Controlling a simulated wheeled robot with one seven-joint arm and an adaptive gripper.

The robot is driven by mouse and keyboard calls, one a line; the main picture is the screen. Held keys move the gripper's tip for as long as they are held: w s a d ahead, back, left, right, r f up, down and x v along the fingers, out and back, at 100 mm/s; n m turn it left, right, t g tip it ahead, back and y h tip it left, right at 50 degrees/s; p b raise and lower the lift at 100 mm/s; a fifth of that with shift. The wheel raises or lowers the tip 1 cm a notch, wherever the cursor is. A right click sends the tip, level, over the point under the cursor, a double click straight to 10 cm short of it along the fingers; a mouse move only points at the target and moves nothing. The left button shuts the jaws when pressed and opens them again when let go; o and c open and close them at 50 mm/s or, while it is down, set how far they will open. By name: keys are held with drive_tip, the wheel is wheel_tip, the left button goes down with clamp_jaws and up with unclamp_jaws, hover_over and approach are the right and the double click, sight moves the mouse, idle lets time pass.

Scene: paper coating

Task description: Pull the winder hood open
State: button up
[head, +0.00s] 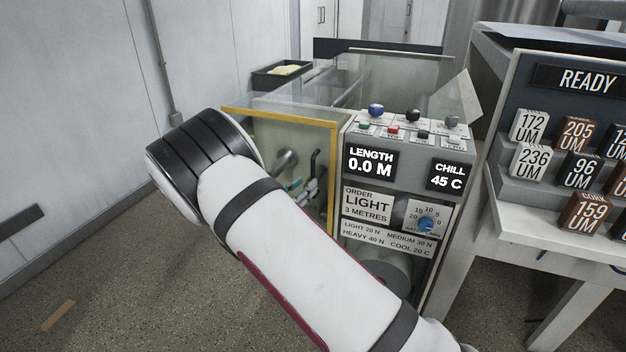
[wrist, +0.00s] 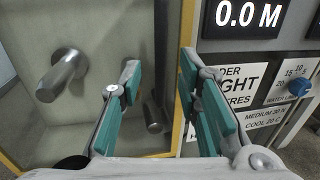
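The winder hood is a clear panel in a yellow frame (head: 334,170) on the left side of the machine. It appears closed. A dark upright handle (head: 314,165) shows near its right edge. In the wrist view the handle (wrist: 160,40) runs down between my fingertips, and the yellow frame (wrist: 183,90) passes by the right finger, which partly hides it. My gripper (wrist: 159,68) is open, with teal pads apart on either side of the handle. I cannot tell whether either pad touches it. In the head view my arm hides part of the gripper (head: 306,192).
Metal rollers (wrist: 62,75) show behind the clear panel. The control face, with a length display (head: 371,163) reading 0.0 M and a blue knob (head: 426,223), stands right of the hood. A bench with labelled blocks (head: 582,135) is further right.

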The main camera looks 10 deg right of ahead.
drive_tip(key=shift+x, duration=2.65)
clamp_jaws()
